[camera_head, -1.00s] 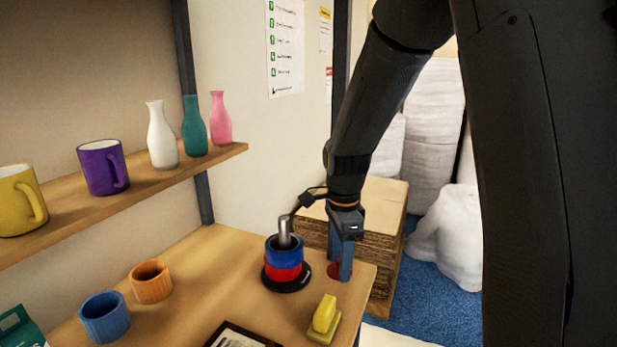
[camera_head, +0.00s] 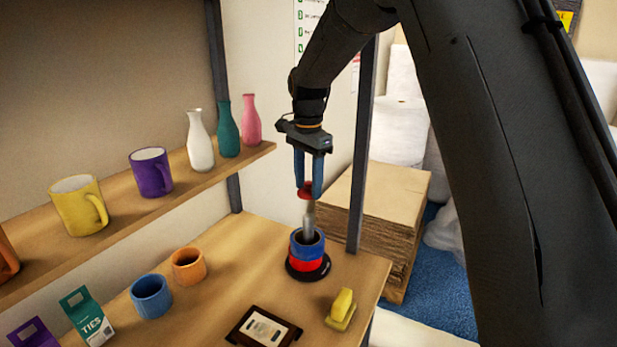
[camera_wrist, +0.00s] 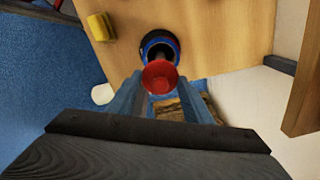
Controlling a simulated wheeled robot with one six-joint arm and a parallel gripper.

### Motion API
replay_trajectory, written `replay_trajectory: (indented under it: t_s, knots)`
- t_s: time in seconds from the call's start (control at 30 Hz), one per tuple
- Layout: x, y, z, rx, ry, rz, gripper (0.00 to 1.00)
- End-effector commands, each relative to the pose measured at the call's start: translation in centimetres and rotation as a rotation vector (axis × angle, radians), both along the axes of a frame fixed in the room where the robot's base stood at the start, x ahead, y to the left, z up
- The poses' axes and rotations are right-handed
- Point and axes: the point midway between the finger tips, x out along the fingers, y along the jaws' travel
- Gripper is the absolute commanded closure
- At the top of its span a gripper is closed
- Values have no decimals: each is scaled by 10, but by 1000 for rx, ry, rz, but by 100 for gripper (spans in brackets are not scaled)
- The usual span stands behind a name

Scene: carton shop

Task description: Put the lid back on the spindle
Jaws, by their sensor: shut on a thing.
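The red lid (camera_head: 305,192) is held between the blue fingers of my gripper (camera_head: 309,188), which is shut on it. The lid also shows in the wrist view (camera_wrist: 160,77), in front of the spindle. The spindle is a metal post (camera_head: 308,218) on a round black base (camera_head: 308,271). A blue ring (camera_head: 307,247) sits on top of a red ring (camera_head: 306,264) around the post. My gripper holds the lid right above the post's top. In the head view I cannot tell whether lid and post touch.
A yellow block-like item (camera_head: 341,309) and a dark framed card (camera_head: 264,327) lie near the table's front. A blue cup (camera_head: 151,296) and an orange cup (camera_head: 188,266) stand to the left. A shelf (camera_head: 119,217) with mugs and bottles is at left. Stacked cardboard (camera_head: 375,213) stands behind.

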Motion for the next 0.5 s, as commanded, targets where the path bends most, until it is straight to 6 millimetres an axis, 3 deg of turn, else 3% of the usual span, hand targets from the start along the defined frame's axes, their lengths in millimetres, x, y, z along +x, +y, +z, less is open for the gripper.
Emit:
replay_trajectory:
  t_s: [0.27, 0.5]
  knots:
    - [1, 1, -10, 0, 0, 3, 75]
    - [1, 1, -30, 0, 0, 3, 76]
